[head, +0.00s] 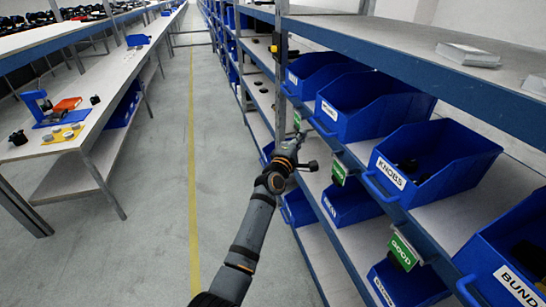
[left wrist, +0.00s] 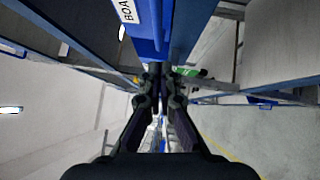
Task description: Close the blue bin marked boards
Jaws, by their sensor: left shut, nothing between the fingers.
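In the left wrist view a blue bin (left wrist: 150,28) with a white label starting "BOA" fills the top middle; the rest of the label is cut off by the frame. My left gripper (left wrist: 160,72) is shut and empty, its fingertips close below the bin's front. I cannot tell whether they touch it. In the head view my left gripper (head: 298,138) is at the shelf front, beside a blue bin (head: 345,124) whose label is too small to read. How far the boards bin stands out is unclear. My right gripper is not in view.
Neighbouring blue bins include the knobs bin (head: 435,165) and one marked "BUND" (head: 515,255). More bins stand on the lower shelf. Green "GOOD" tags (head: 404,248) hang from the shelf edge. The aisle floor (head: 165,220) to the left is clear, with a workbench (head: 110,105) beyond.

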